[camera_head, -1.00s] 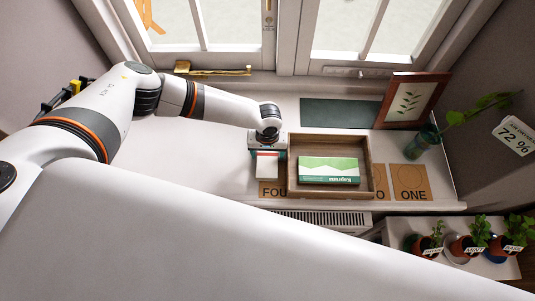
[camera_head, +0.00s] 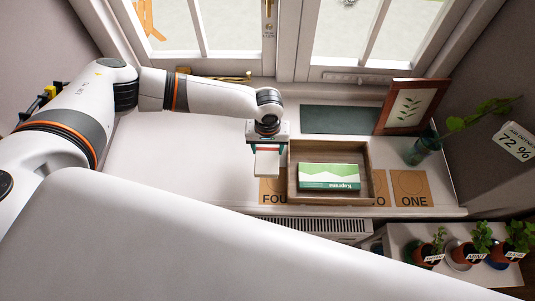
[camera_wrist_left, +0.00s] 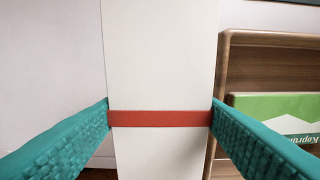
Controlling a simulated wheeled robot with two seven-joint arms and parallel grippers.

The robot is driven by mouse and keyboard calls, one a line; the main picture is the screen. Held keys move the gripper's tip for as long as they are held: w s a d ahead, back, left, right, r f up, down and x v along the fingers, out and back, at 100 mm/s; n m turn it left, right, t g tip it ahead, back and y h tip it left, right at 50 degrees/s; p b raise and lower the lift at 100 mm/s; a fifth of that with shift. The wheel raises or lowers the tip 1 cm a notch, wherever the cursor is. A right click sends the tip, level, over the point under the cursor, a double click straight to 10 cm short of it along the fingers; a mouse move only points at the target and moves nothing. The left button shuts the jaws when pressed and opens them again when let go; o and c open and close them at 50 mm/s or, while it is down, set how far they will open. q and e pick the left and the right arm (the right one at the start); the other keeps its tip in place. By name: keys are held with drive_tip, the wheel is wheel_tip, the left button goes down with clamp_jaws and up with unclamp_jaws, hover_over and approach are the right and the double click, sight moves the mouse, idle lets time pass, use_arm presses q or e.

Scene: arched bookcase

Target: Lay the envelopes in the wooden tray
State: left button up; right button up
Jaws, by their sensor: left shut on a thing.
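The envelopes (camera_head: 267,165) are a white bundle with a red band across it. My left gripper (camera_head: 267,148) is shut on them, just left of the wooden tray (camera_head: 291,185). In the left wrist view the teal fingers press on both long sides of the white bundle (camera_wrist_left: 160,60), at the red band. The tray's wooden edge (camera_wrist_left: 224,80) shows to the right of the bundle there. A green and white box (camera_head: 330,177) lies inside the tray, towards its front. My right gripper is not in view.
Brown number cards lie along the sill front; FOUR (camera_head: 272,192) is below the bundle and ONE (camera_head: 411,188) is right of the tray. The left sill is clear.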

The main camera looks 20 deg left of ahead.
use_arm(q)
drive_tip(key=shift+r, duration=1.7)
drive_tip(key=s+a+r+m, duration=0.1)
drive_tip(key=s+r, duration=0.3)
drive_tip(key=r, duration=0.5)
drive_tip(key=s+a+r+m, duration=0.2)
drive_tip(key=s+a+r, duration=0.2)
drive_tip(key=r, duration=0.5)
drive_tip(key=shift+a, duration=0.35)
drive_tip(key=shift+f, duration=0.1)
drive_tip(key=n+b, duration=0.3)
drive_tip(key=b, duration=0.7)
hover_over(249, 163)
wheel_tip(249, 163, down, 24)
drive_tip(key=shift+s+r, duration=0.1)
drive_tip(key=shift+f, duration=2.45)
